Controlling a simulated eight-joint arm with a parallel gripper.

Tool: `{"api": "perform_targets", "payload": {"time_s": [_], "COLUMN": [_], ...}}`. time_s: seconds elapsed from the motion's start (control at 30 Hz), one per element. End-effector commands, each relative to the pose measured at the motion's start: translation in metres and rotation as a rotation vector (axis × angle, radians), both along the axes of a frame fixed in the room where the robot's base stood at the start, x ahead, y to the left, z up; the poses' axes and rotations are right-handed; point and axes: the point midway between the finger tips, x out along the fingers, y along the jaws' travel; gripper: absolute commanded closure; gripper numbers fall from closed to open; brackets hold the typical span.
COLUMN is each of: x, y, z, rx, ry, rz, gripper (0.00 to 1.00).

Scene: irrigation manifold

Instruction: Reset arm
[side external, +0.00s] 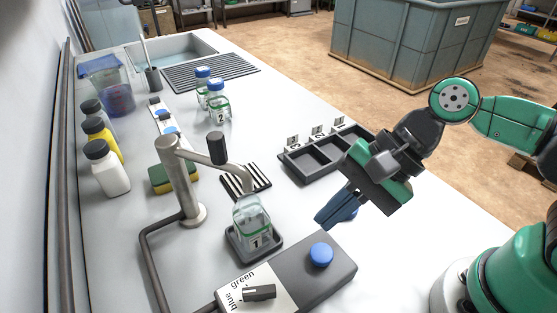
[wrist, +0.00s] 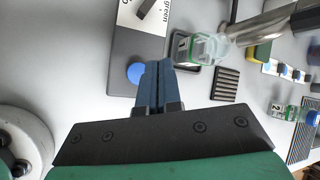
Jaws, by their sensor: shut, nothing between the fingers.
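My gripper (side external: 337,207) hangs in the air over the bench, to the right of the manifold, with its blue fingers together and empty. In the wrist view the fingers (wrist: 157,72) lie side by side, near the blue button (wrist: 135,73) in the picture. The blue button (side external: 321,254) sits on a grey control box (side external: 335,278) with a black selector knob (side external: 259,293) and a label reading blue and green. A clear bottle marked 1 (side external: 254,226) stands upright in a dark tray (side external: 233,243) under the metal spout (side external: 232,172).
A three-compartment dark rack (side external: 312,165) lies left of my gripper. White, yellow and grey bottles (side external: 107,171) line the left edge. A sink (side external: 170,50) is at the back.

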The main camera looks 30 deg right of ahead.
Motion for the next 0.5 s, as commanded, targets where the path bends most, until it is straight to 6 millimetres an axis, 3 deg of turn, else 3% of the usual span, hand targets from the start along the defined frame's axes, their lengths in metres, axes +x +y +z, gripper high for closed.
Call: {"api": "perform_targets", "payload": {"time_s": [0.37, 0.5], "x": [0.002, 0.018], "y": [-0.002, -0.024], "z": [0.000, -0.001], "rx": [-0.012, -0.144], "ry": [-0.018, -0.186], "rz": [0.009, 0.111], "gripper": [1.00, 1.00]}}
